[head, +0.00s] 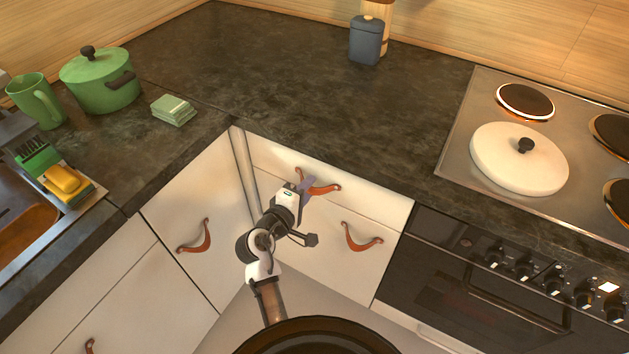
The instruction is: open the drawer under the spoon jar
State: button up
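The white top drawer (375,195) sits under the counter in the corner, left of the oven. Its front looks flush, so it appears closed. Its brown leather pull (325,188) is a curved strap. My gripper (306,186) is at the left part of this pull, overlapping it in the view. The fingers are small and partly hidden, so I cannot tell whether they are around the pull or open. On the counter behind stand a blue-grey lidded jar (366,42) and a wooden container (380,10), cut by the top edge. No spoons show clearly.
A lower door (335,265) has its own leather pull (361,238). The corner door (200,210) at left has another pull (196,238). The oven (480,290) and hob (470,110) with a white lid (518,158) are right. A green pot (100,82) stands left.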

jog(key=shift+w+d, duration=0.15)
jog(key=shift+w, duration=0.15)
jog(key=shift+s, duration=0.1)
jog(key=shift+c, duration=0.4)
grip_shut()
